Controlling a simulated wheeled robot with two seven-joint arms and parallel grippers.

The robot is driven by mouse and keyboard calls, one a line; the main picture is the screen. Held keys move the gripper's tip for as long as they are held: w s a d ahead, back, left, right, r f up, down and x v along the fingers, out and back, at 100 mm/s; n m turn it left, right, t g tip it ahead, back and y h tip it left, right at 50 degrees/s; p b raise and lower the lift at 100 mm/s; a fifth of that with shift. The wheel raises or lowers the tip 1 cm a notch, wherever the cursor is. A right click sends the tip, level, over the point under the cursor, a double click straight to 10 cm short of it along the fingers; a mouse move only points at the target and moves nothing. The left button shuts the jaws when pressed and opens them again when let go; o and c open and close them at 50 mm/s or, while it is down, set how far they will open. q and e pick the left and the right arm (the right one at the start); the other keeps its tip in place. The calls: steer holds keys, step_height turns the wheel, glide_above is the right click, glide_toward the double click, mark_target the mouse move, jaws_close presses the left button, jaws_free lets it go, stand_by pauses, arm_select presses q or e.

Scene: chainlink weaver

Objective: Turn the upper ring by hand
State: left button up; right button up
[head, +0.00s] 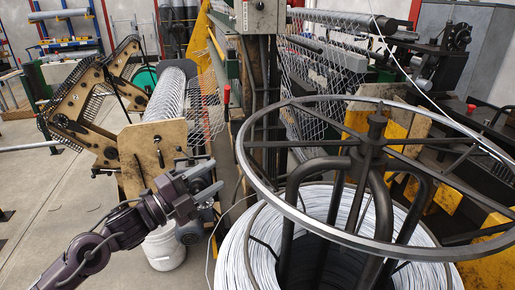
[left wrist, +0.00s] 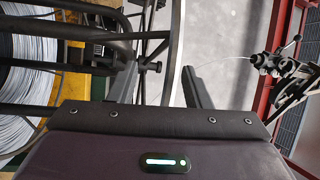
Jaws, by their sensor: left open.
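The upper ring (head: 250,178) is a large grey metal hoop with dark spokes above the wire coil, at the right of the head view. Its pale rim (left wrist: 176,50) also shows as a curved strip in the left wrist view, seen between my fingers. My left gripper (head: 216,181) is open and empty, left of the ring's near left rim in the head view, with a gap between them. Its two dark fingers (left wrist: 160,85) stand apart in the left wrist view. How far the rim lies beyond the fingertips is hard to tell. My right gripper is not in view.
A coil of pale wire (head: 240,255) sits below the ring around dark bent bars (head: 294,215). A white bucket (head: 165,250) stands on the floor below my left gripper. A mesh roll (head: 168,95) and a wooden panel (head: 150,150) are behind it.

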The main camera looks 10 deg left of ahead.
mark_target(242, 155)
arm_select(q)
steer(key=shift+m+g+h, duration=0.4)
steer(key=shift+m+h, duration=0.2)
steer(key=shift+m, duration=0.1)
steer(key=w+d+r+p, duration=0.1)
steer(key=d, duration=0.1)
steer(key=w+d+r+p, duration=0.1)
steer(key=d, duration=0.1)
steer(key=w+d+r+p, duration=0.1)
steer(key=d+r, duration=0.1)
steer(key=shift+w+d+p, duration=0.35)
steer(key=shift+d, duration=0.05)
steer(key=shift+w+d+f, duration=0.1)
steer(key=shift+w+d, duration=0.15)
steer(key=shift+d, duration=0.05)
steer(key=shift+c, duration=0.3)
jaws_close()
